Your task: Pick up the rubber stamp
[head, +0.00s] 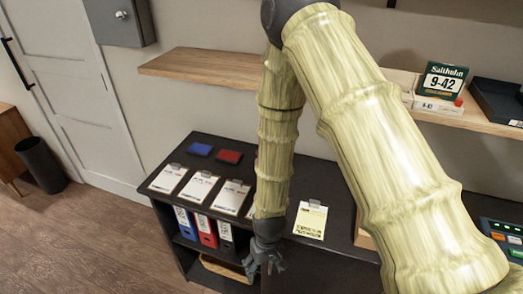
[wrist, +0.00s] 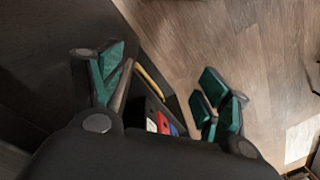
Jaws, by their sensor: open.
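I cannot make out a rubber stamp for sure in either view; my arm hides part of the cabinet top. A blue pad (head: 200,149) and a red pad (head: 229,157) lie at the back of the dark cabinet top (head: 190,140). My gripper (head: 265,268) hangs pointing down at the cabinet's front side, below its top edge. In the wrist view my gripper (wrist: 165,90) is open, its green-padded fingers wide apart with nothing between them touching either one.
Several clipboards, one on the left (head: 167,179) and one on the right (head: 310,220), lie on the cabinet. Binders (head: 207,230) stand below. A wall shelf (head: 205,67) and a shelf with a Salthuhn sign (head: 442,80) are above. Open floor (head: 90,240) lies left.

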